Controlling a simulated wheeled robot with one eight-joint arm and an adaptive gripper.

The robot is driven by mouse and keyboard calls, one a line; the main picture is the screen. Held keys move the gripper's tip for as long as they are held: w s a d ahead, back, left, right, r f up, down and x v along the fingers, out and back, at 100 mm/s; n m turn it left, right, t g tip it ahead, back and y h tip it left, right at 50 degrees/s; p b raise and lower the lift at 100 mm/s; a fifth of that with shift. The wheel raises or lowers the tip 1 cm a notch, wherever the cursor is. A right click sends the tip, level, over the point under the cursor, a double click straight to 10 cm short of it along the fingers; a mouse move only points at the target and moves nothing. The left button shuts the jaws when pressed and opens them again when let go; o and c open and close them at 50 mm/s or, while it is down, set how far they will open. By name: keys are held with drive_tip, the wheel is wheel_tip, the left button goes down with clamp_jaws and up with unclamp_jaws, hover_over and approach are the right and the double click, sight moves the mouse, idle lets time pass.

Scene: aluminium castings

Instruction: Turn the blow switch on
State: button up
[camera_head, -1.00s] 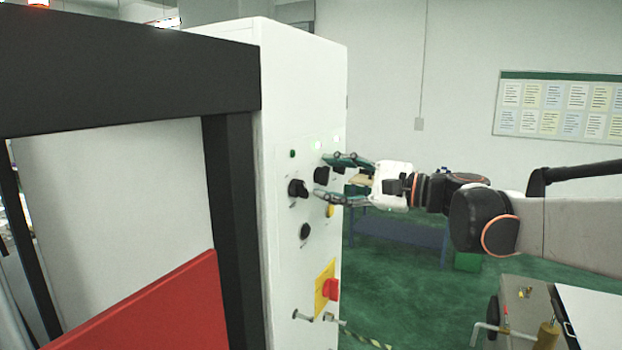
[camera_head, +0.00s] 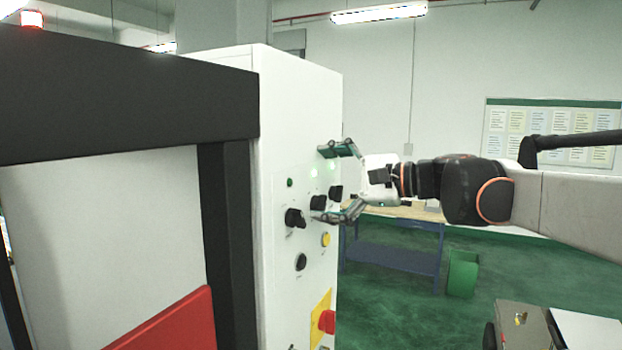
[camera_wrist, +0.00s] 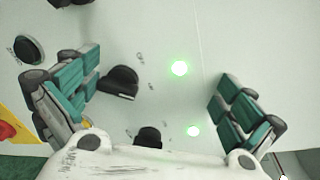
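The white control cabinet (camera_head: 300,110) has several black rotary knobs, and their labels are too small to read, so I cannot tell which is the blow switch. In the head view a middle knob (camera_head: 318,202) sits between a left knob (camera_head: 295,218) and a right knob (camera_head: 336,192). My gripper (camera_head: 321,183) is open at the panel, one finger above the knob row and one at its lower side. In the wrist view my spread fingers (camera_wrist: 157,80) have a black knob (camera_wrist: 120,82) and a lit green lamp (camera_wrist: 180,68) between them. The gripper holds nothing.
Another knob (camera_head: 301,262), a yellow button (camera_head: 326,240) and a red emergency switch (camera_head: 327,321) on a yellow plate lie lower on the panel. A black frame (camera_head: 226,230) stands left of the cabinet. A blue-legged table (camera_head: 395,258) is behind my gripper.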

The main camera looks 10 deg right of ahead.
sight(315, 154)
drive_tip(key=shift+m+t+y, duration=0.3)
drive_tip(key=shift+t+y, duration=0.2)
drive_tip(key=shift+t, duration=0.1)
drive_tip(key=r, duration=0.5)
drive_tip(key=shift+d+r, duration=0.2)
drive_tip(key=shift+r, duration=0.1)
drive_tip(key=shift+n+g+h, duration=0.4)
drive_tip(key=shift+g+h, duration=0.1)
drive_tip(key=shift+g, duration=0.1)
wheel_tip(315, 154, down, 5)
drive_tip(key=shift+a+r, duration=0.1)
drive_tip(key=shift+r, duration=0.1)
drive_tip(key=v, duration=0.3)
drive_tip(key=shift+s+r, duration=0.15)
drive_tip(key=shift+s, duration=0.3)
drive_tip(key=c, duration=0.5)
drive_tip(key=shift+s+d, duration=0.1)
drive_tip(key=shift+d, duration=0.2)
drive_tip(key=shift+c, duration=0.8)
drive_tip(key=shift+f, duration=0.3)
drive_tip(key=f+p+v, duration=0.1)
drive_tip(key=f+v, duration=0.1)
drive_tip(key=v, duration=1.1)
drive_tip(key=shift+s+d, duration=0.2)
drive_tip(key=shift+s, duration=0.2)
